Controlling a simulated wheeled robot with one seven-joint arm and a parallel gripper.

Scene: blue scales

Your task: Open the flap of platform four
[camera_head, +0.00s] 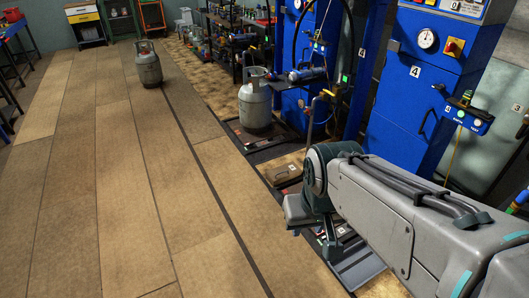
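My arm reaches in from the lower right, and my gripper (332,245) is at its end, pointing down low over the floor beside the blue scales. Its fingers are too small and dark to tell whether they are open or shut. The blue scale cabinet (408,115) at the right bears a number 4, a round gauge and a control box with a green light. A low grey platform (362,268) lies on the floor under and beside my gripper. My arm hides much of it, and I cannot make out its flap clearly.
A grey gas cylinder (255,105) stands on a dark low platform (262,145) by another blue cabinet. A second cylinder (148,66) stands on the wooden floor. Hoses hang beside the cabinets. The floor at the left (110,180) is clear.

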